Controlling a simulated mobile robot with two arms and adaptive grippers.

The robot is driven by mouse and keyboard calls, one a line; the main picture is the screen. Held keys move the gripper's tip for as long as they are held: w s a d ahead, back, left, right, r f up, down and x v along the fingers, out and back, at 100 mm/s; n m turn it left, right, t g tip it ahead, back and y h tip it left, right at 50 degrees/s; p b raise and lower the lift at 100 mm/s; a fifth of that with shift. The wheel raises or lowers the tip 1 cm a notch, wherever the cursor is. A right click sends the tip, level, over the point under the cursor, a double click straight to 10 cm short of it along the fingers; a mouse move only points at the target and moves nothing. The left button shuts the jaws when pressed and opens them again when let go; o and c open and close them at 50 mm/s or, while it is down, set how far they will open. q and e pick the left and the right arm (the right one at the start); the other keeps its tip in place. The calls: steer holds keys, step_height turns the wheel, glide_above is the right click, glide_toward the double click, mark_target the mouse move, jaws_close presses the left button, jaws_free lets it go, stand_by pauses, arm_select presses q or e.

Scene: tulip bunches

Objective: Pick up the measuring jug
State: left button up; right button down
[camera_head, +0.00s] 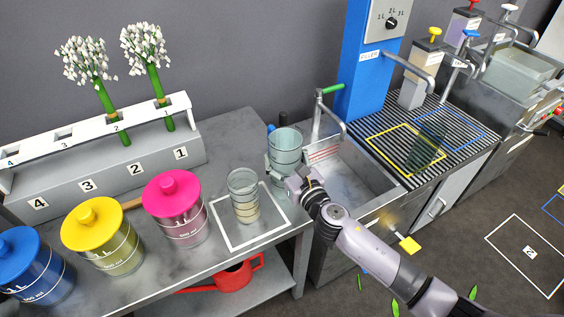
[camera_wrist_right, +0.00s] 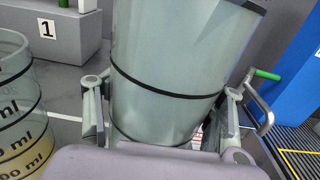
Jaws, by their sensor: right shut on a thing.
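A clear, greenish jug with dark bands, which looks like the measuring jug (camera_head: 286,143), stands upright at the counter's right end beside the sink. It fills the middle of the right wrist view (camera_wrist_right: 170,75). My right gripper (camera_head: 284,168) is shut around its lower part, with one finger on each side. I cannot tell whether its base touches the counter. A clear graduated beaker (camera_head: 243,190) with cream-coloured bands or contents stands apart, just left of it, inside a white square outline. Its ml marks show in the right wrist view (camera_wrist_right: 12,110). My left gripper is not in view.
Pink (camera_head: 175,205), yellow (camera_head: 103,230) and blue (camera_head: 30,262) lidded canisters line the counter. A numbered rack (camera_head: 105,180) holds two white tulip bunches. The sink (camera_head: 345,175) with its tap, a blue filler column (camera_head: 368,60) and a dark glass vessel (camera_head: 428,145) are to the right.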

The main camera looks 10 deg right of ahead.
step_height(320, 180, up, 21)
steer(key=p, duration=0.7)
steer(key=s+a+p, duration=0.2)
steer(key=a+p, duration=0.4)
steer(key=p, duration=0.9)
steer(key=shift+s+a+p, duration=0.15)
steer(key=shift+s+p, duration=0.2)
steer(key=shift+p, duration=0.05)
steer(key=shift+w, duration=0.1)
